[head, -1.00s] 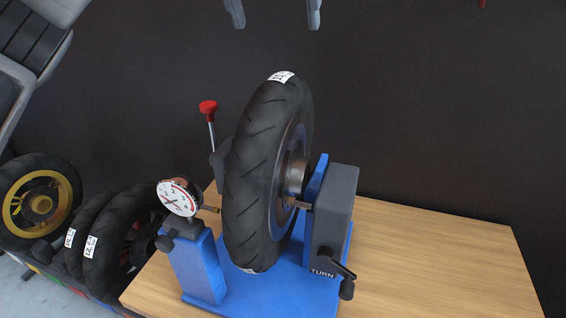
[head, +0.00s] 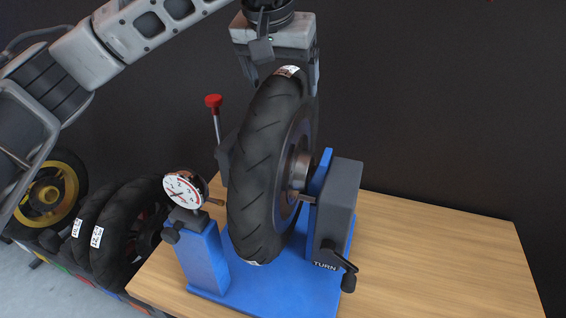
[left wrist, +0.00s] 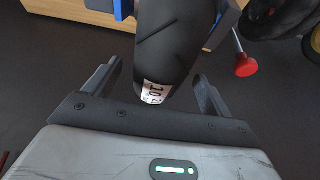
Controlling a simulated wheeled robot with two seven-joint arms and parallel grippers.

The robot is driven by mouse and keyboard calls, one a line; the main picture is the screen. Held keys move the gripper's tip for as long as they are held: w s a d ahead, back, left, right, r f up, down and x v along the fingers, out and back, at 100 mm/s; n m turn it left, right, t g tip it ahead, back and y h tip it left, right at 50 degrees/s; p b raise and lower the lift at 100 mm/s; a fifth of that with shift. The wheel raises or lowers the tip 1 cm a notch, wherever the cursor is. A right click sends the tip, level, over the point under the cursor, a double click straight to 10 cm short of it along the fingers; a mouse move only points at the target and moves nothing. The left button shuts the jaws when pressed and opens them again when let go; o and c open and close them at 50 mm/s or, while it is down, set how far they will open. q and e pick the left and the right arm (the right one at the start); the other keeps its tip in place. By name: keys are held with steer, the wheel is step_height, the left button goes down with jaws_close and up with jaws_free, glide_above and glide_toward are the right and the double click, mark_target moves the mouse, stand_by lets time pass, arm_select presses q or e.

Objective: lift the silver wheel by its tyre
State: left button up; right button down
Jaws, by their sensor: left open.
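The silver wheel stands upright on a blue stand (head: 318,278), its black tyre (head: 262,175) facing me and its grey rim (head: 299,150) turned to the right. A white label (head: 287,71) is on top of the tyre. My left gripper (head: 284,84) is open and points down over the tyre's top, one finger on each side. In the left wrist view the tyre (left wrist: 172,45) and its label (left wrist: 154,92) lie between the spread fingers (left wrist: 160,76), with gaps on both sides. My right gripper is not in view.
A dial gauge (head: 183,190) stands left of the tyre, and a red-knobbed lever (head: 214,102) rises behind it. A crank (head: 346,270) marked TURN is at the right. The wooden bench (head: 440,250) is clear rightward. Other wheels, one gold (head: 45,196), stand at left.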

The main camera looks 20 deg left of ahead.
arm_select(q)
steer(key=shift+x, duration=1.05)
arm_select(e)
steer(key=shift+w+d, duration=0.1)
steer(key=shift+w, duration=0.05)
arm_select(q)
steer(key=c, duration=1.5)
steer(key=shift+r, duration=0.4)
jaws_close()
steer(key=shift+w, duration=0.15)
